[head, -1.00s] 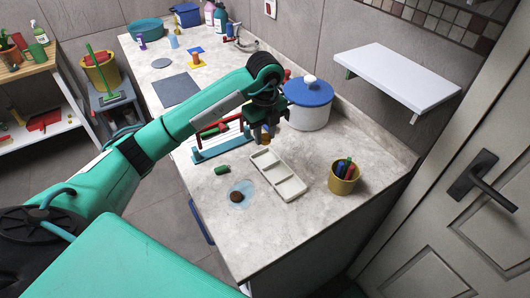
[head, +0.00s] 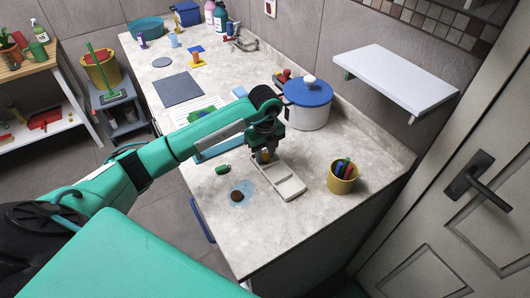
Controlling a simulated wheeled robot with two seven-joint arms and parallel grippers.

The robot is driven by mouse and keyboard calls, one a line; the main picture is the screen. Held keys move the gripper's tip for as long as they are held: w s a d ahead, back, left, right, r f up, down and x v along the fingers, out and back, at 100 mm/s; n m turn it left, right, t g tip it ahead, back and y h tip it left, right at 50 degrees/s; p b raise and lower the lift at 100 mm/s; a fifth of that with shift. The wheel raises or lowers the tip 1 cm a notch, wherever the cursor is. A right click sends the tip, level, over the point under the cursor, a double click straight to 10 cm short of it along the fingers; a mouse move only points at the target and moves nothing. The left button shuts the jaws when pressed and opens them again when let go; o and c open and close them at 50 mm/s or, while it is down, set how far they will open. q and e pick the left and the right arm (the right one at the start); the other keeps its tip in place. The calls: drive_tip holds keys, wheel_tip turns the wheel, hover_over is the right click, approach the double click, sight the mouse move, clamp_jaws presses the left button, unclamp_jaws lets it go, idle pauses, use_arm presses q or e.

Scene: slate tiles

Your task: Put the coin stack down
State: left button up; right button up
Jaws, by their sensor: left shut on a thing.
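My left gripper (head: 266,156) reaches in from the left and is shut on the small brownish coin stack (head: 265,158), which is mostly hidden by the fingers. The gripper is at the far end of a white tray (head: 290,188) with compartments in a row. The far compartment is largely covered by the gripper, so I cannot tell whether the stack touches its floor. The nearer compartments look empty. My right gripper is not in view.
A dark round piece (head: 237,195) on a pale blue patch and a small green object (head: 222,169) lie left of the tray. A yellow cup of pens (head: 342,184) stands to the right. A blue-lidded white pot (head: 307,108) stands behind. The counter's front is clear.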

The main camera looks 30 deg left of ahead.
sight(265, 156)
use_arm(q)
drive_tip(key=o, duration=0.7)
drive_tip(key=shift+r, duration=0.5)
drive_tip(key=shift+r+b, duration=1.05)
drive_tip(key=shift+r, duration=4.6)
